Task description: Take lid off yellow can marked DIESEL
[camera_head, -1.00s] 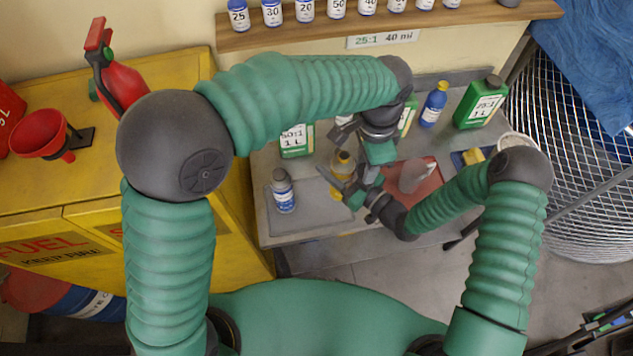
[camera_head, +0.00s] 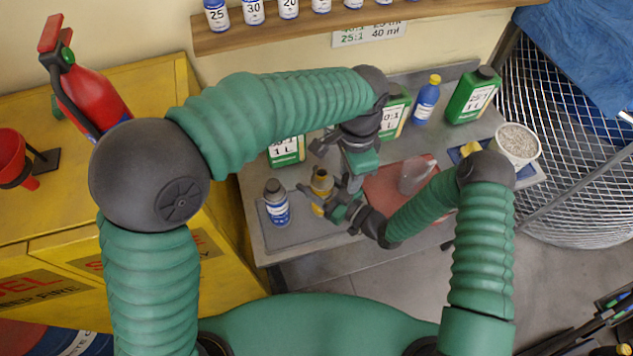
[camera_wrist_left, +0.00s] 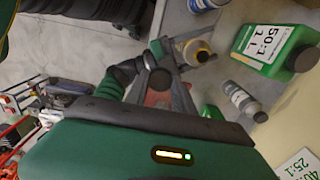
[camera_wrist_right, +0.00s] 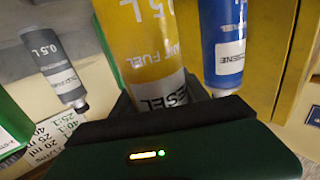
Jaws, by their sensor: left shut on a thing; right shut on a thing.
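The yellow DIESEL can (camera_head: 320,184) stands upright on the grey bench in the head view. Its label fills the middle of the right wrist view (camera_wrist_right: 150,45). My right gripper (camera_head: 318,200) is shut around the can's body. My left gripper (camera_head: 337,166) is shut just above and to the right of the can. A dark round piece, apparently the lid (camera_wrist_left: 160,80), shows at its fingers in the left wrist view, apart from the can's top (camera_wrist_left: 203,56). In the head view the fingers hide most of this piece.
A blue-labelled grey-capped bottle (camera_head: 277,205) stands close left of the can. A green 50:1 jug (camera_head: 287,152) is behind. A blue bottle (camera_head: 426,101) and green jug (camera_head: 472,96) stand at the back. A clear jug (camera_head: 414,176) is on a red mat to the right.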

